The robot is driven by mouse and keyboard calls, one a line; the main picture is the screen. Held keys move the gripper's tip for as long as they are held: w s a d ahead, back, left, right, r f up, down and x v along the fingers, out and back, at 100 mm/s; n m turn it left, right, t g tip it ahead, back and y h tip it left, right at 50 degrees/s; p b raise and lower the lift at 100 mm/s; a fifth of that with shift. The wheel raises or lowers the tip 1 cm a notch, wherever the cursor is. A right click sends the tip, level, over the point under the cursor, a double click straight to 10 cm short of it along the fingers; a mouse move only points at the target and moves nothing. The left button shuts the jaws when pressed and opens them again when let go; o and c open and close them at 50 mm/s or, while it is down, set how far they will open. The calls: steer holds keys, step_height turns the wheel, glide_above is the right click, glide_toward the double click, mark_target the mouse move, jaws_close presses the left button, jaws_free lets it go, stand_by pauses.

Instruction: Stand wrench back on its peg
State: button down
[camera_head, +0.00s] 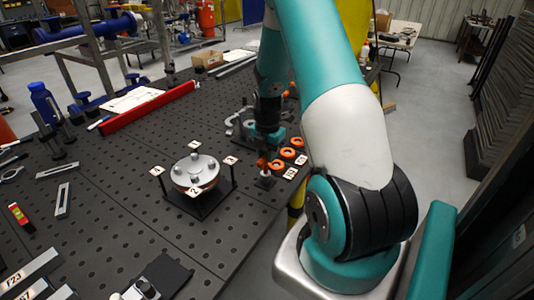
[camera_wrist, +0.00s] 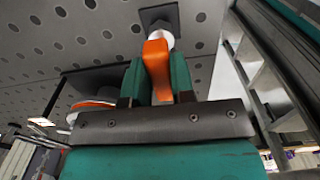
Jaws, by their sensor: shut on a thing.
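My gripper (camera_wrist: 158,85) is shut on an orange piece (camera_wrist: 157,62), which I take to be the wrench; its pale end shows just past the fingertips. In the head view my gripper (camera_head: 264,155) is at the right side of the perforated table, pointing down, with a bit of orange at its tip. A small dark square base (camera_head: 265,182) lies on the table just below it. This base also shows in the wrist view (camera_wrist: 147,15), beyond the pale end. The peg is hidden, and I cannot tell whether the wrench touches it.
Several orange rings (camera_head: 288,153) and white number cards (camera_head: 290,173) lie to the right of my gripper, near the table edge. A round metal flange on a dark stand (camera_head: 195,172) with raised cards is to the left. A red bar (camera_head: 148,108) lies farther back.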

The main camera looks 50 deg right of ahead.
steer(key=shift+f+b, duration=0.35)
steer(key=shift+f, duration=0.2)
steer(key=c, duration=0.6)
jaws_free()
steer(key=shift+c, duration=0.2)
steer(key=shift+r+p, duration=2.8)
steer(key=shift+r, duration=0.8)
steer(key=shift+f, duration=0.1)
